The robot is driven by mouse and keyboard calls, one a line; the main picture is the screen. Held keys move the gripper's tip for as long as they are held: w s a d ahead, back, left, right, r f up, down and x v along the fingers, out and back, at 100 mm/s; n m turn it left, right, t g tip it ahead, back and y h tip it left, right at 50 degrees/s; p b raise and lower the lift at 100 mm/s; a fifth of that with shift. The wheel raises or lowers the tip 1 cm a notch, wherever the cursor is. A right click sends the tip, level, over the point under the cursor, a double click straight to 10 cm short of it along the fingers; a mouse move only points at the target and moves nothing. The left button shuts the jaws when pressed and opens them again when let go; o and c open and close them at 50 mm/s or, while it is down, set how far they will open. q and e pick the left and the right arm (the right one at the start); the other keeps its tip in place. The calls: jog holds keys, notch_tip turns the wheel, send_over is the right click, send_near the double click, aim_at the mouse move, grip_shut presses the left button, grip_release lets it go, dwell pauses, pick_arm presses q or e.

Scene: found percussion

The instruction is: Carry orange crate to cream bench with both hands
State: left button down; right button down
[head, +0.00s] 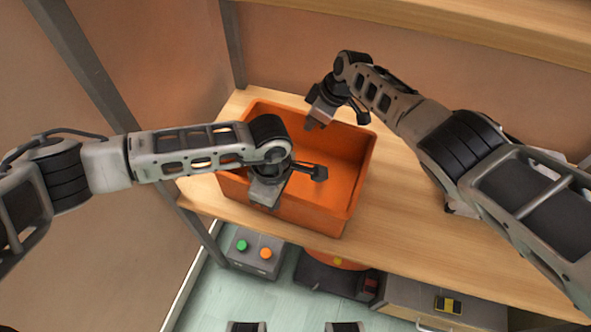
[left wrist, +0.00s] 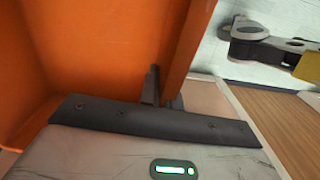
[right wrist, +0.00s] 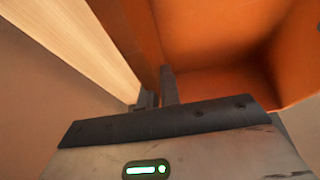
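The orange crate (head: 345,165) is open-topped and stands on a pale wooden shelf top (head: 400,215). My left gripper (head: 264,200) is at the crate's near wall. In the left wrist view its fingers (left wrist: 164,92) are close together, one on each side of the orange wall (left wrist: 190,50). My right gripper (head: 313,124) is at the far wall. In the right wrist view its fingers (right wrist: 158,92) straddle that wall (right wrist: 130,35). Both look shut on the crate. The crate's inside looks empty where it shows. I cannot identify a cream bench for certain.
Grey posts (head: 85,70) frame the shelf at the left, and a wooden board (head: 430,25) runs above the back. Below the front edge are a grey box with green and orange buttons (head: 255,255), a dark device (head: 330,278) and a grey case (head: 425,305).

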pick_arm(q)
jog(key=shift+r, duration=0.2)
pick_arm(e)
jog(key=shift+r, duration=0.2)
dwell(0.5)
